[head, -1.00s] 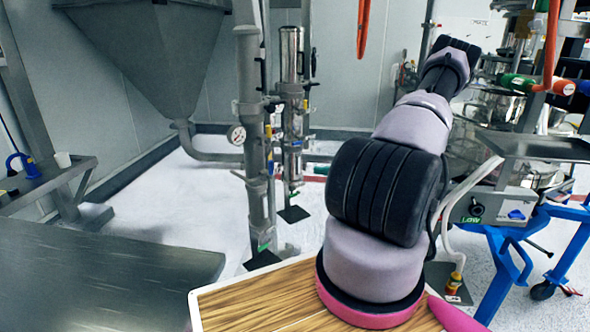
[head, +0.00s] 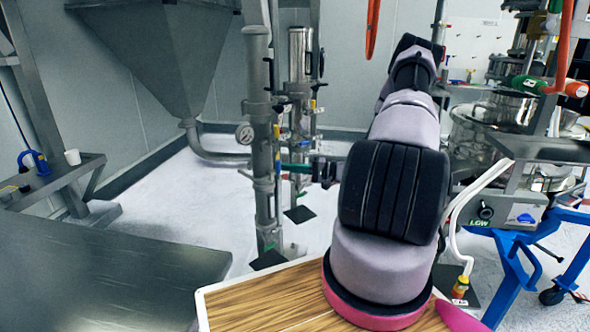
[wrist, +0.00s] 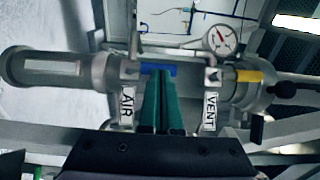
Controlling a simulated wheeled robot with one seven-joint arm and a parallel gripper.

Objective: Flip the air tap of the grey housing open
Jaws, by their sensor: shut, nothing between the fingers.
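The grey housing (head: 259,90) is the nearer upright column left of my arm in the head view. In the wrist view the housing (wrist: 55,68) lies across the picture. The air tap's blue handle (wrist: 158,68) lies along the housing beside the AIR label (wrist: 127,105). My gripper's green fingers (wrist: 165,72) are together and empty, with their tips overlapping the lower edge of the blue handle; I cannot tell whether they touch it. In the head view my gripper (head: 283,168) reaches left to the housing, and the blue handle is too small to tell clearly.
A VENT label (wrist: 210,112) and a yellow handle (wrist: 248,76) are right of the air tap in the wrist view. A pressure gauge (head: 244,134) sticks out from the housing. A second column (head: 299,75) stands behind. A wooden-topped table (head: 262,300) is in front.

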